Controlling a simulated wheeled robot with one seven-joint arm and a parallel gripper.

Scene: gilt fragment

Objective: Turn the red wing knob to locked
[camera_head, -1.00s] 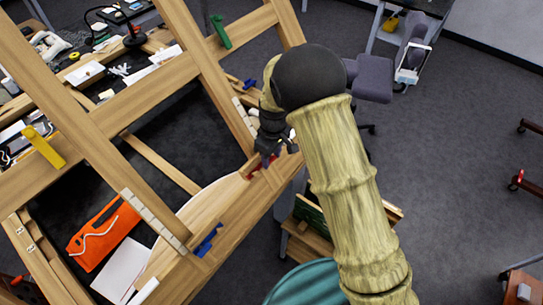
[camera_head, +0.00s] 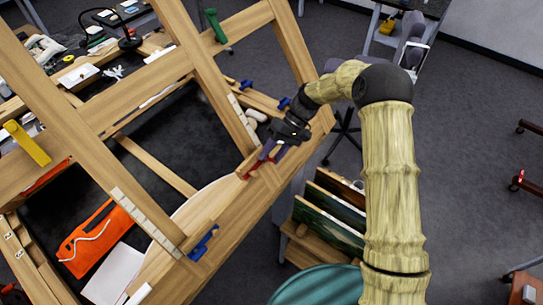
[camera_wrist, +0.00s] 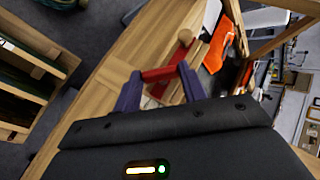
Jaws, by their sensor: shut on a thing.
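The red wing knob (camera_head: 257,167) sits on the lower wooden rail of the big wooden frame (camera_head: 205,70). My gripper (camera_head: 268,157) reaches it from the upper right, with its purple fingers down at the knob. In the wrist view, the red wing knob (camera_wrist: 165,73) shows as a red bar between the two fingers of my gripper (camera_wrist: 160,72), which is shut on it. The fingers and dark gripper body cover part of the knob. I cannot read any locked mark near it.
Blue knobs (camera_head: 204,244) and a yellow one (camera_head: 28,143) sit elsewhere on the frame, with a green one (camera_head: 215,26) at the top. A rack of dark panels (camera_head: 328,212) and a teal round top (camera_head: 318,284) stand close below my arm. Open floor lies right.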

